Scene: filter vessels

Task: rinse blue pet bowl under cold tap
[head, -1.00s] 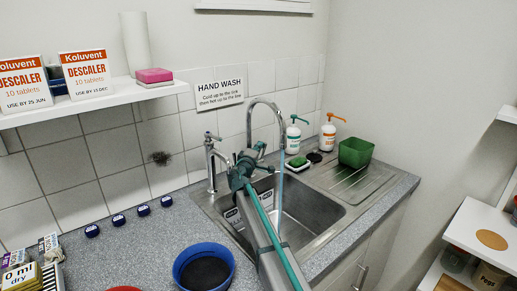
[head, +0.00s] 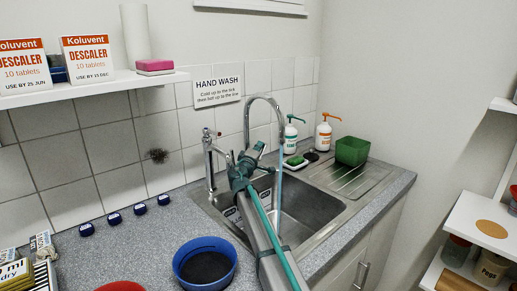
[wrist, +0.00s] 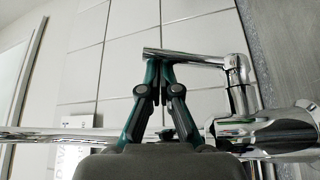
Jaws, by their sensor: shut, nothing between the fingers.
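The blue pet bowl (head: 228,276) stands on the grey counter left of the sink, with a dark inside. A tall chrome gooseneck tap (head: 247,118) rises behind the sink (head: 318,207), and a thin pale-blue stream runs down from its spout. A shorter chrome tap (head: 209,163) stands to its left. My gripper (head: 250,158) is at the gooseneck tap, above the sink's back left. In the wrist view, my gripper (wrist: 160,64) is shut and empty, its tips at the end of a chrome lever (wrist: 190,56); I cannot tell if they touch.
Several dark blue caps (head: 113,219) line the counter. A red object (head: 120,287) is partly cut off at the front. A shelf (head: 90,88) with descaler boxes is on the left wall.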

